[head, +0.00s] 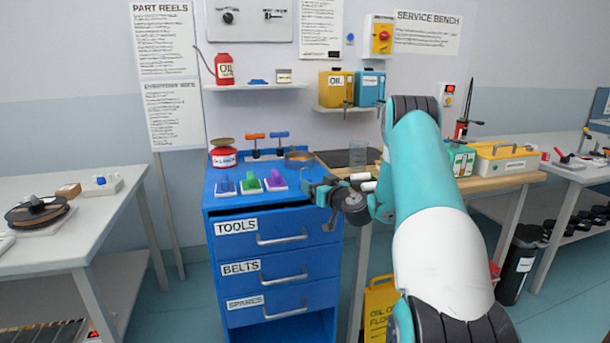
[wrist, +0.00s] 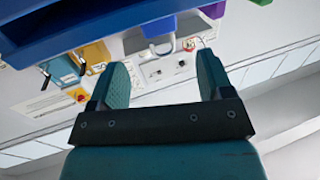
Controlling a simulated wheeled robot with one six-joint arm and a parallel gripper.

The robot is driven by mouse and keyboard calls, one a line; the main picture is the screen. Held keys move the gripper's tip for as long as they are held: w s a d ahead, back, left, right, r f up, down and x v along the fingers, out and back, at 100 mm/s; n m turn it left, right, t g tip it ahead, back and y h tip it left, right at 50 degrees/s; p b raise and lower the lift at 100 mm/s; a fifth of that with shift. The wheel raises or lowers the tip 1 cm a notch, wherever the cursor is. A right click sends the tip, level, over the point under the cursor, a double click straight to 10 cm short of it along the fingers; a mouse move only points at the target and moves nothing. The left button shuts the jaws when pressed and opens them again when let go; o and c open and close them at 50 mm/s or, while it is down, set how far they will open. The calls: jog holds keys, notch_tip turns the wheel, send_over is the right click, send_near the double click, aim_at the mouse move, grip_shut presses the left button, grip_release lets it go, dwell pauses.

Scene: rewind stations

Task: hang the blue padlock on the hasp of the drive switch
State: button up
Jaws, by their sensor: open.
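A small blue piece (head: 225,187) sits on a pale base at the left front of the blue cabinet's top; it looks like the blue padlock, but its shackle is too small to make out. A yellow box with a red knob (head: 381,37) on the back wall looks like the drive switch; its hasp cannot be made out. It also shows upside down in the wrist view (wrist: 76,95). My gripper (head: 322,192) is over the cabinet's right front edge, right of the blue piece and apart from it. In the wrist view my gripper (wrist: 163,72) is open, with nothing between its fingers.
A green piece (head: 249,184) and a purple piece (head: 275,181) stand right of the blue one.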

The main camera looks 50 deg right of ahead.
jog(key=shift+w+d, duration=0.2)
jog(key=shift+w, duration=0.5)
jog(key=p+x, duration=0.1)
jog(key=x, duration=0.1)
jog(key=r+p+x, duration=0.1)
jog(key=p+x, duration=0.1)
jog(key=shift+w, duration=0.25)
jog(key=shift+w+d+f, duration=0.1)
jog(key=shift+w, duration=0.3)
jog(key=c, duration=1)
